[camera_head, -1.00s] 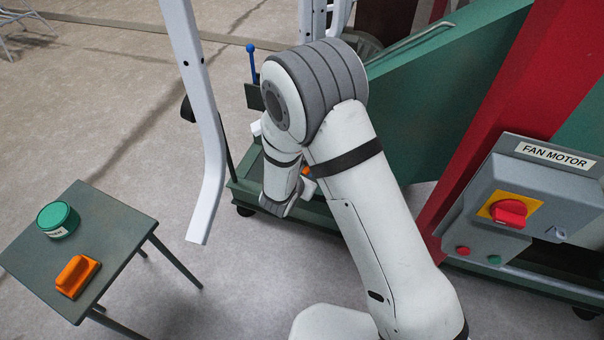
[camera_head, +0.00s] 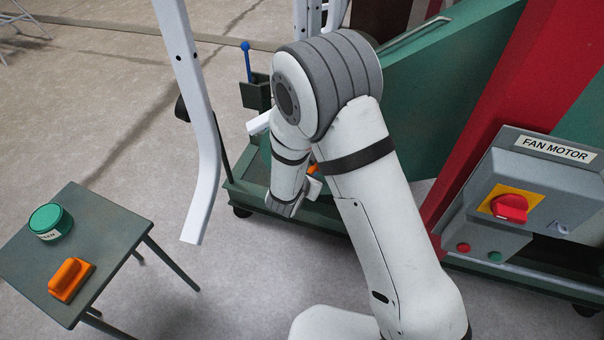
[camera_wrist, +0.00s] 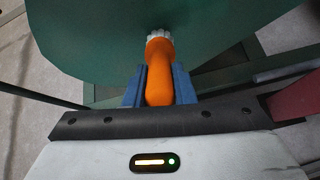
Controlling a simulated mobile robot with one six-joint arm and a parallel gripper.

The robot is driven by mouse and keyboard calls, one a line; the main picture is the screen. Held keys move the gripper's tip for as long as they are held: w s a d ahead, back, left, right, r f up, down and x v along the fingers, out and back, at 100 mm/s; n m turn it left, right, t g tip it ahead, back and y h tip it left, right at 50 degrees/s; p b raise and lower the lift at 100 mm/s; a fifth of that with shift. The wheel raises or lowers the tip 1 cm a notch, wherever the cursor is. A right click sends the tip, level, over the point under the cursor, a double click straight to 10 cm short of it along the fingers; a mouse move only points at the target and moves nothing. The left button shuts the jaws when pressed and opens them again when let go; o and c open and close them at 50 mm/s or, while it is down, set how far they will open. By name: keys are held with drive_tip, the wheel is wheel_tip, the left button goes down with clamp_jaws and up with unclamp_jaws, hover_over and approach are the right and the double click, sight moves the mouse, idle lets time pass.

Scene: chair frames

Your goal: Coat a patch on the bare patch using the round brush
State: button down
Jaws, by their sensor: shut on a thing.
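My gripper (camera_wrist: 159,84) is shut on the orange handle of the round brush (camera_wrist: 172,88) in the wrist view, one blue finger on each side. The brush's pale round bristle head (camera_wrist: 158,34) points away from the gripper, in front of a large dark green surface (camera_wrist: 90,40). I cannot tell whether the bristles touch it. In the head view my arm hides most of the gripper, and only a bit of orange (camera_head: 313,168) shows beside the wrist. I cannot make out the bare patch in either view.
A small table (camera_head: 118,228) at the left holds a green tin (camera_head: 50,222) and an orange block-shaped tool (camera_head: 70,280). A white frame bar (camera_head: 205,190) hangs left of my arm. A fan motor switch box (camera_head: 535,185) stands right, by a green and red machine (camera_head: 430,95).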

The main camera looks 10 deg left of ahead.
drive_tip(key=shift+d, duration=0.1)
idle(0.3)
drive_tip(key=shift+d+b, duration=0.65)
drive_tip(key=shift+d, duration=0.45)
drive_tip(key=shift+s, duration=0.1)
idle(0.3)
drive_tip(key=shift+d+b, duration=0.15)
drive_tip(key=shift+b, duration=0.25)
drive_tip(key=shift+s+d+b, duration=0.1)
drive_tip(key=shift+d+b, duration=0.45)
drive_tip(key=shift+d, duration=0.45)
drive_tip(key=shift+d+b, duration=0.75)
drive_tip(key=shift+d, duration=0.4)
drive_tip(key=shift+d, duration=0.1)
